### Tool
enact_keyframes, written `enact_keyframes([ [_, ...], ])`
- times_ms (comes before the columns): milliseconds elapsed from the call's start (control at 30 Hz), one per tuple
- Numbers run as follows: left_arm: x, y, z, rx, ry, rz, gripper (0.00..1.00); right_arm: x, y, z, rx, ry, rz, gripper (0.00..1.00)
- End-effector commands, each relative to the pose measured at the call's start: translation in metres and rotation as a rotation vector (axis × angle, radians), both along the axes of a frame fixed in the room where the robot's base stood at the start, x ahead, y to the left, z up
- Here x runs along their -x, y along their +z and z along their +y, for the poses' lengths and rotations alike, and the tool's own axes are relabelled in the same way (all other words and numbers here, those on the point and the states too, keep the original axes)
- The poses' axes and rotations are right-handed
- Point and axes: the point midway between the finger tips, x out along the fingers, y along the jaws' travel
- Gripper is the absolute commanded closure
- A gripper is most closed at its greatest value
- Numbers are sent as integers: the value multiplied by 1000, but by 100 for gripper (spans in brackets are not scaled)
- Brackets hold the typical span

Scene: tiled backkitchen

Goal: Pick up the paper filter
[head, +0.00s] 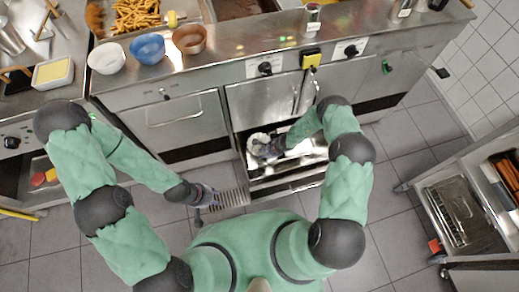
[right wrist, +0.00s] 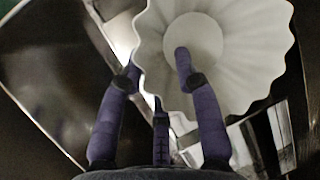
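The white fluted paper filter (right wrist: 235,45) fills the upper right of the right wrist view, its round flat base facing the camera. In the head view the filter (head: 256,141) lies in an open drawer under the counter, partly hidden by my right gripper (head: 266,150). In the right wrist view my right gripper (right wrist: 158,62) has its fingertips apart. One finger is over the filter's middle, the other beside its left edge, with part of the fluted wall between them. My left gripper (head: 208,196) is low over the floor, away from the filter; its fingers are too small to read.
The open steel drawer (head: 291,184) has walls close around my right gripper. The counter above holds a white bowl (head: 106,58), a blue bowl (head: 147,48) and a brown bowl (head: 189,39). A steel cart (head: 458,212) stands at the right. Tiled floor is clear between.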

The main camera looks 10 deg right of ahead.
Motion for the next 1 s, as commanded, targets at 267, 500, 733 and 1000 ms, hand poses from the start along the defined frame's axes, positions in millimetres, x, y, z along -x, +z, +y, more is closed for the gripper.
enact_keyframes([
  [267,0,-11,0,0,0,0,60,-4,-16,8,0,0,1,67],
  [500,0,-10,0,0,0,0,60,-4,-16,8,0,0,0,84],
  [733,0,-10,0,0,0,0,60,-4,-16,7,0,0,0,100],
  [1000,0,-9,0,0,0,0,60,-4,-14,7,0,0,0,100],
])
